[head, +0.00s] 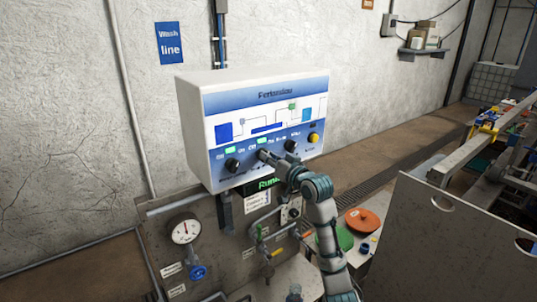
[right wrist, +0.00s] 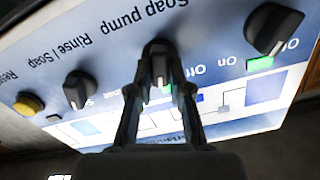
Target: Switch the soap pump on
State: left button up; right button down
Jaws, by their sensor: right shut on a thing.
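The control box (head: 255,125) is a white and blue panel on the wall with a row of dark knobs. The soap pump knob (right wrist: 160,57) is the middle one, under the "Soap pump" lettering in the upside-down right wrist view. My right gripper (head: 266,157) covers this knob in the head view. In the wrist view its two fingers (right wrist: 158,75) are shut on the knob's sides. A white mark on the knob points down in that view. A green lamp (right wrist: 169,88) is partly hidden behind the right finger. My left gripper is out of view.
A left knob (head: 232,165) with a green lamp (head: 230,150), a right knob (head: 291,146) and a yellow button (head: 313,138) flank the gripped knob. A gauge (head: 186,231) and pipes are below. A metal plate (head: 455,240) stands at right.

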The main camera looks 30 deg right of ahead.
jog(key=shift+s+d+r+m+p, duration=0.1)
jog(key=shift+r+m+p, duration=0.15)
jog(key=shift+m, duration=0.35)
jog(key=shift+d+r+m+p, duration=0.15)
jog(key=shift+m+p, duration=0.15)
jog(key=shift+m, duration=0.3)
jog(key=shift+f, duration=0.1)
jog(key=c, duration=1.1)
grip_release()
jog(key=shift+s+f, duration=0.1)
jog(key=shift+f, duration=0.05)
jog(key=shift+d+f, duration=0.1)
jog(key=s, duration=0.8)
jog(key=s+d, duration=0.1)
jog(key=s, duration=0.2)
jog(key=shift+s, duration=0.4)
